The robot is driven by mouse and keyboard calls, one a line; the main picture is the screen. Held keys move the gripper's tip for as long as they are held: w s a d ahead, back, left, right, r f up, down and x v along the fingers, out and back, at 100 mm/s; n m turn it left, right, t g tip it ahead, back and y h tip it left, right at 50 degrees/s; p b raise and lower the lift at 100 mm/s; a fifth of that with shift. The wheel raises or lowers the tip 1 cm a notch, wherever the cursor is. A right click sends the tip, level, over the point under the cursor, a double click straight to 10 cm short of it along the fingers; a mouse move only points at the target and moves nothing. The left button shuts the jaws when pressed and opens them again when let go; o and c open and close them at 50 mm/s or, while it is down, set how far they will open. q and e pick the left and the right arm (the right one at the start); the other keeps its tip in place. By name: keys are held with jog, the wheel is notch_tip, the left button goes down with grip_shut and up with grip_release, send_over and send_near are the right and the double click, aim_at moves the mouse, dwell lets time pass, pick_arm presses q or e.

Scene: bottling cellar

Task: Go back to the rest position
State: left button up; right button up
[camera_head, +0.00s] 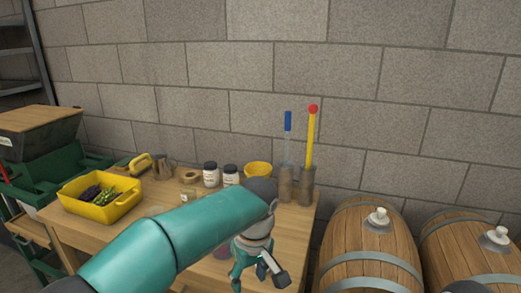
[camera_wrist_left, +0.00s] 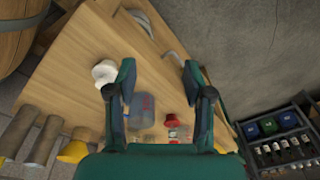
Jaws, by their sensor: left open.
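My left gripper (camera_head: 259,277) hangs over the front right part of the wooden table (camera_head: 72,232), at the end of my teal arm. In the left wrist view its two fingers (camera_wrist_left: 158,78) stand apart with bare table between the tips. Nothing is held. Below and between the fingers a clear bluish vessel (camera_wrist_left: 144,108) and a red-capped item (camera_wrist_left: 172,121) show, partly covered by the gripper. A white object (camera_wrist_left: 103,72) lies beside one finger. My right gripper is not in view.
A yellow crate (camera_head: 112,212) with grapes, two dark-lidded jars (camera_head: 211,175), a yellow bowl (camera_head: 258,169) and two cylindrical holders (camera_head: 306,186) stand on the table. Barrels (camera_head: 367,248) stand at the right. A block wall closes the back.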

pick_arm(q)
jog(key=s+a+f+n+g, duration=0.1)
jog(key=s+a+f+g, duration=0.15)
jog(key=a+f, duration=0.5)
jog(key=s+a+f+n+g, duration=0.15)
jog(key=s+a+f, duration=0.25)
jog(key=f, duration=0.6)
jog(key=s+d+f+m+h+p, duration=0.15)
jog(key=s+f+m+h, duration=0.3)
jog(key=s+f, duration=1.3)
jog(key=t, duration=0.1)
jog(key=w+r+m+t, duration=0.1)
jog(key=w+m+t, duration=0.1)
jog(key=shift+w+d+r+t+h, duration=0.15)
jog(key=shift+r+t+h, duration=0.1)
jog(key=shift+t, duration=0.15)
jog(key=shift+c, duration=0.2)
